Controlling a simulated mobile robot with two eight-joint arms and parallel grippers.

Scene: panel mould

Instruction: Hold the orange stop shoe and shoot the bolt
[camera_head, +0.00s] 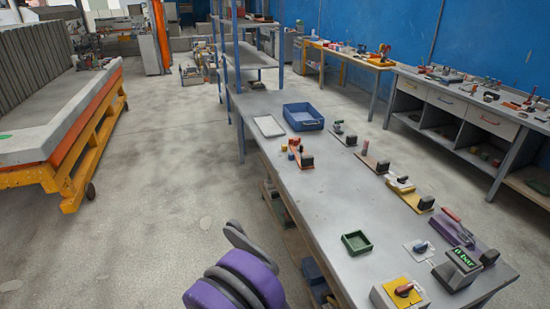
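On the long grey workbench (300,190), a small fixture (300,155) has an orange-red plate and a dark block at its right end. A small orange-yellow piece (284,148) sits just left of it. Both are too small to tell which is the stop shoe. Several other board-mounted fixtures with dark blocks stand along the bench's right side, among them a brown one (374,162) and a yellow one (400,186). I cannot tell which carries the bolt. Neither gripper is in view. A purple and grey part of my arm shows at the bottom, left of the bench.
A blue tray (303,117), a white tray (268,126) and a green tray (357,242) lie on the bench. A green-display device (458,268) and a yellow box (400,293) stand at its near end. An orange-framed mould table (90,150) stands left. The floor between is clear.

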